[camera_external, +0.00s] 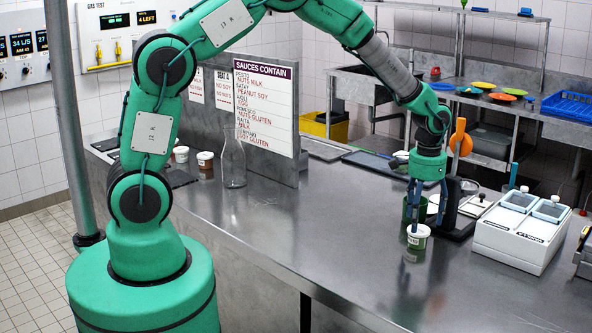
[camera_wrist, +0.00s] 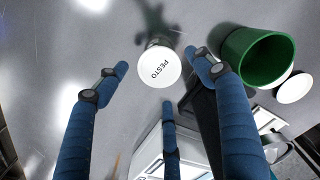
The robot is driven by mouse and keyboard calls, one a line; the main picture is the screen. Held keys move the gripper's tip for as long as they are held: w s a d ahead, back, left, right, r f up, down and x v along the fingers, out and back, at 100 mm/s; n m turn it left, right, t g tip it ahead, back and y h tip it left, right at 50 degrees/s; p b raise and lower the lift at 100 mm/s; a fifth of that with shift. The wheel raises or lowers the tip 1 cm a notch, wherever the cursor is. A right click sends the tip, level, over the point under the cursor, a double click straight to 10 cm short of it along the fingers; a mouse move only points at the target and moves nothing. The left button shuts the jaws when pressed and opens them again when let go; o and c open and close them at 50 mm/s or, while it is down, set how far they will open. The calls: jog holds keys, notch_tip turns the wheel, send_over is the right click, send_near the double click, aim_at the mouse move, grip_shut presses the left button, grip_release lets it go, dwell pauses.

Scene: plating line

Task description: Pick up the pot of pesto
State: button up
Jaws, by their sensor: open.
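The pot of pesto (camera_wrist: 158,68) is a small white-lidded pot, its lid printed PESTO, standing upright on the steel counter. In the external view the pot (camera_external: 418,236) is near the counter's front right. My gripper (camera_external: 414,219) points down just above it there. In the wrist view my gripper (camera_wrist: 157,82) has three blue fingers spread apart. Two fingertips lie to the left and right of the lid and one below it. The fingers look apart from the pot, and nothing is held. The pot's side is mostly hidden from the wrist camera.
A green container (camera_wrist: 256,58) stands close to the right finger, with a white disc (camera_wrist: 295,88) beside it. A white two-lidded box (camera_external: 522,232) is to the right. A glass flask (camera_external: 233,158) and a sauce sign (camera_external: 266,105) stand left. The counter's middle is clear.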

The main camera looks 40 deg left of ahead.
aim_at(419, 229)
jog(key=shift+s+a+f+b, duration=0.1)
jog(key=shift+f+b, duration=0.3)
jog(key=shift+f, duration=2.2)
jog(key=c, duration=1.2)
